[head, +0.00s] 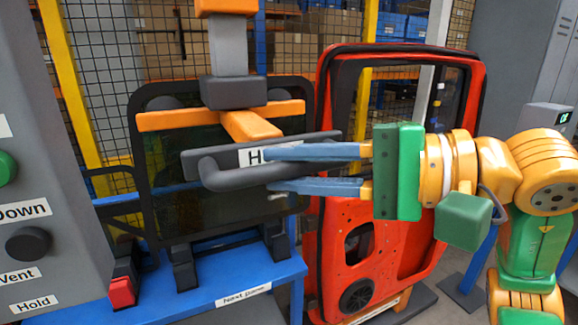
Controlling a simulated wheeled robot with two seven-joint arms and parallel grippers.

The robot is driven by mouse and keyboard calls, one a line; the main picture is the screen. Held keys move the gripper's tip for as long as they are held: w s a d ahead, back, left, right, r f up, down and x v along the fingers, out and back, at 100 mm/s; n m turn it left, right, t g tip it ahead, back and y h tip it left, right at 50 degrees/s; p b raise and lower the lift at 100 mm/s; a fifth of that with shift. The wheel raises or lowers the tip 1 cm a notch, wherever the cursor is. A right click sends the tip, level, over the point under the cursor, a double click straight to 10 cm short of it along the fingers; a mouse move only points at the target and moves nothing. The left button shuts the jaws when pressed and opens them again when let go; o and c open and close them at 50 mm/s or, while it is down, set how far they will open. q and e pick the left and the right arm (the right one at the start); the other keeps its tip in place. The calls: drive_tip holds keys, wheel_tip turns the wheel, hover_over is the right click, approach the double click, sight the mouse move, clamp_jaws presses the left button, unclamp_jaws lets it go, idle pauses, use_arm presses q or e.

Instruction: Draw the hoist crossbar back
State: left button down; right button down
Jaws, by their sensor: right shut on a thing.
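The hoist crossbar (220,117) is orange and hangs below a grey block on the hoist column, in front of a dark glass pane (195,210). A dark grey handle bar (225,180) with a white label beginning with "H" is at the end of its orange arm. My right gripper (272,170) comes in from the right with its two blue fingers shut on the handle bar, one finger above and one below its grey grip. The rest of the label is hidden behind the upper finger. My left gripper is not in view.
A blue stand (215,292) labelled "Next pane" holds the pane, with a red clamp (121,292) at its left. A red door frame (400,190) stands close behind my right gripper. A grey control panel (45,170) with buttons fills the left edge.

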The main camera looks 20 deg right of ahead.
drive_tip(key=c, duration=0.7)
unclamp_jaws()
drive_tip(key=shift+f, duration=0.1)
drive_tip(key=shift+c, duration=0.2)
drive_tip(key=shift+s+d, duration=0.15)
drive_tip(key=shift+d, duration=0.05)
drive_tip(key=b+v, duration=0.2)
drive_tip(key=v, duration=0.4)
drive_tip(key=shift+s+d, duration=0.25)
drive_tip(key=shift+s, duration=0.05)
drive_tip(key=shift+w, duration=0.1)
